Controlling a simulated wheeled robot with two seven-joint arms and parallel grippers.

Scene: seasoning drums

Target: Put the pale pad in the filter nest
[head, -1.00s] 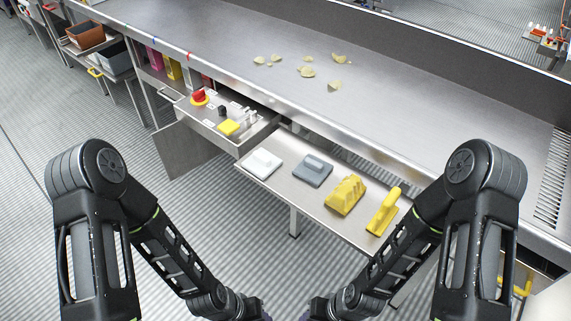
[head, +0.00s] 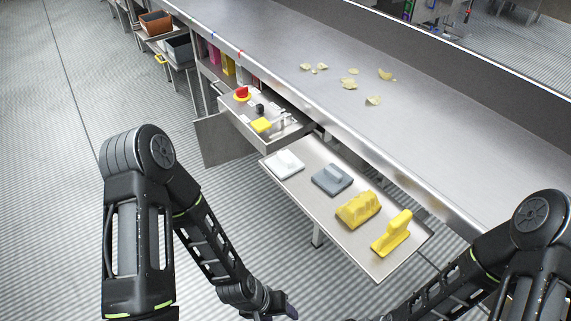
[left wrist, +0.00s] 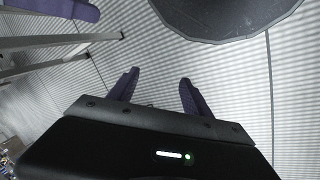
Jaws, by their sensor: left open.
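The pale pad (head: 284,164) is a white block with a raised grip, lying at the left end of a metal side shelf (head: 372,268). My left gripper (head: 286,309) is at the bottom edge of the head view, below and apart from the shelf. In the left wrist view its two purple fingers (left wrist: 158,82) are spread with nothing between them, over the ribbed floor. My right arm leaves the head view at the bottom right, its gripper out of frame. I cannot identify the filter nest.
Beside the pad lie a grey block (head: 332,179), a yellow block (head: 358,210) and a yellow handled tool (head: 392,232). An open drawer (head: 290,138) with a red knob (head: 242,93) stands behind left. Pale chips (head: 350,84) lie on the counter (head: 430,130).

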